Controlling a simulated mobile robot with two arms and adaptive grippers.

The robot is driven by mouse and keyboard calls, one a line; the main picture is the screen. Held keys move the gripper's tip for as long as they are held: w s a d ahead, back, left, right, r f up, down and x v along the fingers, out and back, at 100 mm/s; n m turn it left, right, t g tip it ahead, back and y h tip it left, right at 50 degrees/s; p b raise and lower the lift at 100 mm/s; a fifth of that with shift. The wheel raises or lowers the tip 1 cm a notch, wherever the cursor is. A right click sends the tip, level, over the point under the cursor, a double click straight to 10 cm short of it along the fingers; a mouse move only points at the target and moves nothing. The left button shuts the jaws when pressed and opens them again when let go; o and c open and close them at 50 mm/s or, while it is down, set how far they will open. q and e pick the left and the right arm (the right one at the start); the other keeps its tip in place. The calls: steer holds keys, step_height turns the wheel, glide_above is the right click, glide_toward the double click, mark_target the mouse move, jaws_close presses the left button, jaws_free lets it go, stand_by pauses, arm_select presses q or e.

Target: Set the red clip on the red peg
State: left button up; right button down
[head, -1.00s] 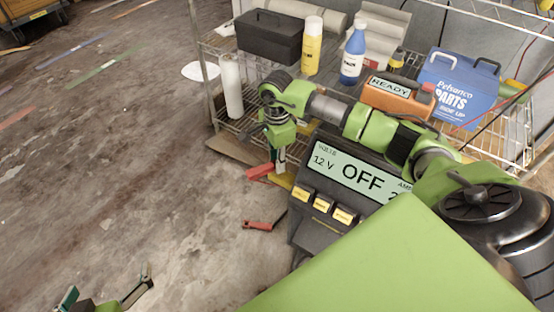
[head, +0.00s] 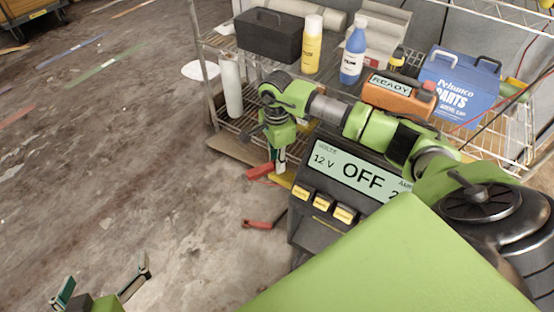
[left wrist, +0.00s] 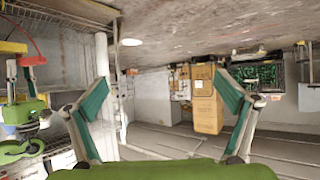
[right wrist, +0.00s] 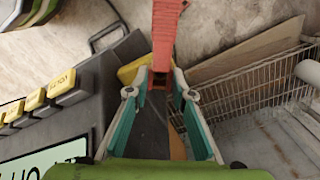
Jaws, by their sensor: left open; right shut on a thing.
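My right gripper (head: 280,160) is shut on the red clip (head: 260,173), low beside the charger's left side. In the right wrist view the red clip (right wrist: 166,28) extends up and away from between the fingertips (right wrist: 160,82). A red piece (left wrist: 32,60), likely the same clip, shows at the left of the left wrist view. My left gripper (head: 105,276) is open and empty at the bottom left, over bare floor; its spread fingers (left wrist: 163,95) fill the left wrist view. I cannot make out the red peg in any view.
The charger (head: 350,172) reads OFF and 12 V. A red bar with a dark end (head: 260,224) sits left of it. A wire shelf behind holds a black toolbox (head: 268,36), bottles, an orange READY unit (head: 398,98) and a blue parts case (head: 458,88).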

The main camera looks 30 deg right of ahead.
arm_select(q)
steer(key=shift+w+r, duration=0.15)
steer(key=shift+r, duration=0.05)
arm_select(e)
steer(key=shift+f, duration=0.1)
arm_select(q)
steer(key=shift+w+d+r+t, duration=0.1)
steer(key=shift+w+r+t, duration=0.05)
steer(key=shift+r+t, duration=0.15)
arm_select(e)
steer(key=shift+f, duration=0.1)
arm_select(q)
steer(key=shift+w+d+r, duration=0.1)
steer(key=shift+w+r, duration=0.1)
steer(key=shift+r, duration=0.05)
steer(key=shift+w+d+r+t+h, duration=0.1)
steer(key=shift+w+r+t+h, duration=0.2)
steer(key=shift+r+t, duration=0.1)
arm_select(e)
steer(key=shift+f, duration=0.15)
arm_select(q)
steer(key=shift+w+r+b, duration=0.15)
steer(key=shift+r+b, duration=0.15)
arm_select(e)
steer(key=shift+f, duration=0.1)
arm_select(q)
steer(key=shift+d, duration=0.1)
